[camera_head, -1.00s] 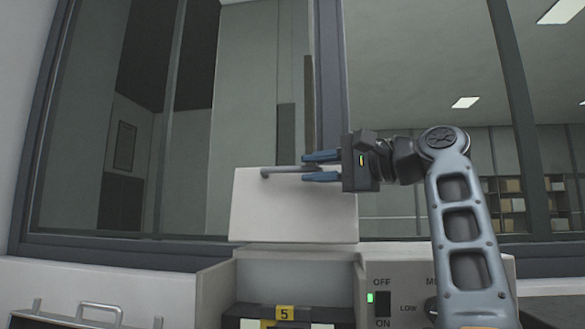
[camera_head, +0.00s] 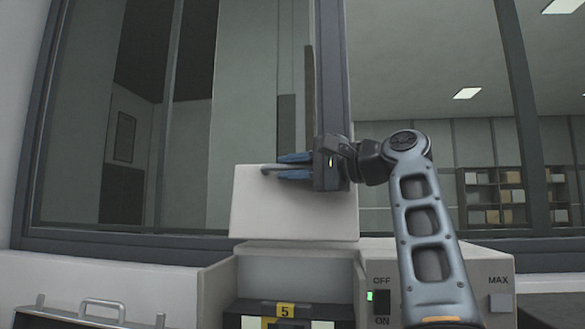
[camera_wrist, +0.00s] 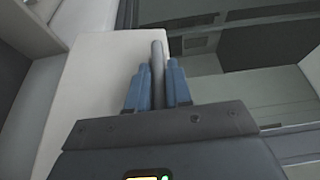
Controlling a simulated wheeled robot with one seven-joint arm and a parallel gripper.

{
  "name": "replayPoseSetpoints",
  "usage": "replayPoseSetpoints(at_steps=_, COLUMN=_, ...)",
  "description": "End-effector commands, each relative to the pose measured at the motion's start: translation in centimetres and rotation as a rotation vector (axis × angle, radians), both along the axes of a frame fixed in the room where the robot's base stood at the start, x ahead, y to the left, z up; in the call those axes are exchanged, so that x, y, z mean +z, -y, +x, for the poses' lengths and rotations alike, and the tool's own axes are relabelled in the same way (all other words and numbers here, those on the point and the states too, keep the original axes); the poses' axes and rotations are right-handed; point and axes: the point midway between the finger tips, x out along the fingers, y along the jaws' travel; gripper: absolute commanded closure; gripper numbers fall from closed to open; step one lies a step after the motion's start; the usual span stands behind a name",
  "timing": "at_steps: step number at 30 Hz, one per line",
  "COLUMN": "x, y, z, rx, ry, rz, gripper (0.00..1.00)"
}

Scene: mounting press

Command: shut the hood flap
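The hood flap (camera_head: 290,212) is a pale panel standing raised above the press housing in the head view. A grey bar handle (camera_head: 266,171) runs along its top edge. My gripper (camera_head: 283,166) reaches in from the right at that edge, its blue fingers on either side of the bar. In the wrist view the bar (camera_wrist: 157,60) lies lengthwise between the two fingertips (camera_wrist: 157,80), with no clear gap on either side. The gripper looks shut on the handle. The flap's pale face (camera_wrist: 95,85) shows left of the fingers. The flap's hinge is not clearly seen.
Below the flap is the open press bay with a label marked 5 (camera_head: 285,310). A control panel with an OFF/ON switch (camera_head: 380,300) is at its right. A case with a handle (camera_head: 103,304) stands at lower left. Window frames (camera_head: 332,80) rise behind.

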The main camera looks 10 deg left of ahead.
Motion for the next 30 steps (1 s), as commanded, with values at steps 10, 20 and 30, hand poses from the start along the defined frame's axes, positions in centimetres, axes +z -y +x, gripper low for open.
replayPoseSetpoints(at_steps=10, x=-0.1, y=0.0, z=0.0, rx=0.000, ry=-0.001, rz=0.000, gripper=1.00)
replayPoseSetpoints(at_steps=20, x=-0.6, y=0.0, z=-0.6, rx=0.000, ry=0.082, rz=-0.003, gripper=1.00)
replayPoseSetpoints(at_steps=30, x=-2.3, y=0.0, z=-3.3, rx=-0.001, ry=0.401, rz=-0.013, gripper=1.00)
